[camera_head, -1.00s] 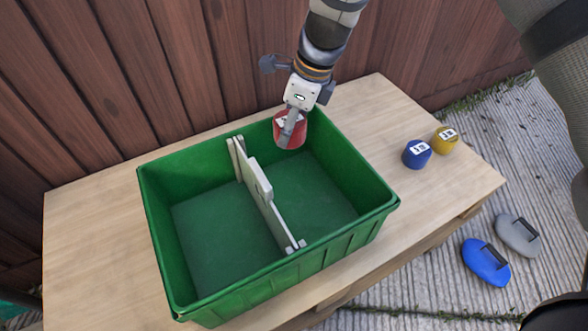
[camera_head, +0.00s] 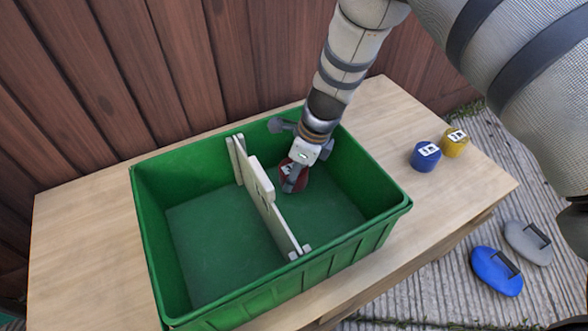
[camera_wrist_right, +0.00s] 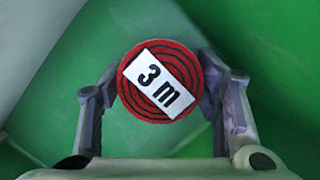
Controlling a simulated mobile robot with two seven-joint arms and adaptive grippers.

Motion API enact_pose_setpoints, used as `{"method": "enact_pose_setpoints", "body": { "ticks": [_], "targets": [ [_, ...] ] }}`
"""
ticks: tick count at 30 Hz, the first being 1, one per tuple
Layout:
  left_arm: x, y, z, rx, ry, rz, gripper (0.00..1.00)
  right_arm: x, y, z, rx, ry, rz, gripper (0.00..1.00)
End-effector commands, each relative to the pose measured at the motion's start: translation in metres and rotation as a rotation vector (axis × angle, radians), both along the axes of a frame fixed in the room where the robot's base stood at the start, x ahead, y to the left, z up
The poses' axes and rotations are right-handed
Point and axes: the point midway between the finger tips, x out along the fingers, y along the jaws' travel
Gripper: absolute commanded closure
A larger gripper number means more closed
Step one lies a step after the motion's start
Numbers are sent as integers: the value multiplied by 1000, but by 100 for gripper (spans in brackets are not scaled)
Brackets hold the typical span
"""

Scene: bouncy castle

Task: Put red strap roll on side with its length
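The red strap roll (camera_head: 291,176) is in the right compartment of the green crate (camera_head: 395,212), near the white divider (camera_head: 262,190). In the right wrist view the red strap roll (camera_wrist_right: 130,98) shows its round end with a white label reading "3 m". My right gripper (camera_head: 298,178) reaches down into that compartment. Its two fingers lie on either side of the roll in the right wrist view (camera_wrist_right: 160,92), and they appear closed against it. Whether the roll touches the crate floor cannot be told. My left gripper is not in view.
A blue roll (camera_head: 425,157) and a yellow roll (camera_head: 454,142), both with white labels, stand on the wooden table (camera_head: 90,235) right of the crate. A blue object (camera_head: 496,271) and a grey object (camera_head: 527,243) lie on the ground. The left compartment is empty.

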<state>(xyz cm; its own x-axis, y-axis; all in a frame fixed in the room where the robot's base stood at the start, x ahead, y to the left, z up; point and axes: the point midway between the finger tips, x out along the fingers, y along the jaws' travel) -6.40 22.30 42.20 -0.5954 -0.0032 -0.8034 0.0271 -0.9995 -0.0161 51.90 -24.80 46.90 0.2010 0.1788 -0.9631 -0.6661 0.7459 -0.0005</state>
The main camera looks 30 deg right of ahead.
Motion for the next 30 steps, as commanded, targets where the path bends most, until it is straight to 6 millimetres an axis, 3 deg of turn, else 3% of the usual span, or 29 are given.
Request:
{"method": "enact_pose_setpoints", "body": {
  "ticks": [12, 24, 30],
  "targets": [
    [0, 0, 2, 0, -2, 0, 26, 0, 0, 6, -1, -2, 0, 25],
    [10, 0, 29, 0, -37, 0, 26, -19, -18, 102, -1, -5, 0, 25],
    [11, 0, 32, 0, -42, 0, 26, -24, -21, 119, -1, -1, 0, 25]
  ]
}}
